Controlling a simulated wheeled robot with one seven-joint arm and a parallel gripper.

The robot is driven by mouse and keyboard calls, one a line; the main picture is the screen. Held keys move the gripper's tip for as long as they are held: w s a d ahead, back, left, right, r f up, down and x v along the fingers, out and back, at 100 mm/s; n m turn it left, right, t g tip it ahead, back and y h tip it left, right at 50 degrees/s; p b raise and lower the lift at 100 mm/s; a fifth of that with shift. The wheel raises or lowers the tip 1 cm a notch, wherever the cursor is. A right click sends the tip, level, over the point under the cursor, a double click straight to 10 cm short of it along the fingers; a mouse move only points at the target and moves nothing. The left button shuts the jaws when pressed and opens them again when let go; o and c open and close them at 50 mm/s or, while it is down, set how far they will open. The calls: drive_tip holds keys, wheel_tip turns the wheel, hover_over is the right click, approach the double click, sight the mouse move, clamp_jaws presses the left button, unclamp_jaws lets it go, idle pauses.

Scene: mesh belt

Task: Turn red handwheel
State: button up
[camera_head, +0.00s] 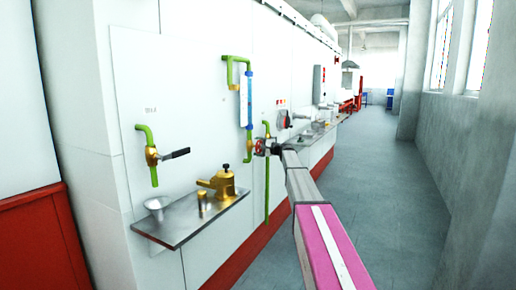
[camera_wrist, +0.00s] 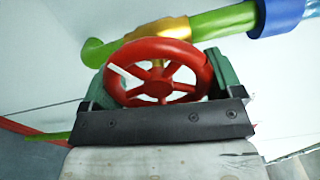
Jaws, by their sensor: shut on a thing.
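The red handwheel (camera_wrist: 133,52) fills the middle of the wrist view, a spoked wheel in front of a brass valve body (camera_wrist: 165,30) on a green pipe (camera_wrist: 215,22). My gripper (camera_wrist: 158,85) has one green-and-black finger at each side of the rim and is shut on the wheel. A short white mark shows on the wheel's left part. In the head view the handwheel (camera_head: 260,147) is small, at the end of my arm, and partly hidden by my gripper (camera_head: 272,148).
A steel shelf (camera_head: 185,228) with a brass device (camera_head: 222,184) and a metal cup (camera_head: 156,205) juts from the white wall at left. A black-handled lever valve (camera_head: 174,154) sits above it. A blue tube (camera_head: 246,100) hangs near the handwheel. The grey floor (camera_head: 375,170) at right is clear.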

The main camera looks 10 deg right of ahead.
drive_tip(key=shift+f+m, duration=0.1)
drive_tip(key=shift+m, duration=1.4)
drive_tip(key=o, duration=0.7)
drive_tip(key=shift+d, duration=0.1)
drive_tip(key=v, duration=1)
drive_tip(key=shift+s+d, duration=0.25)
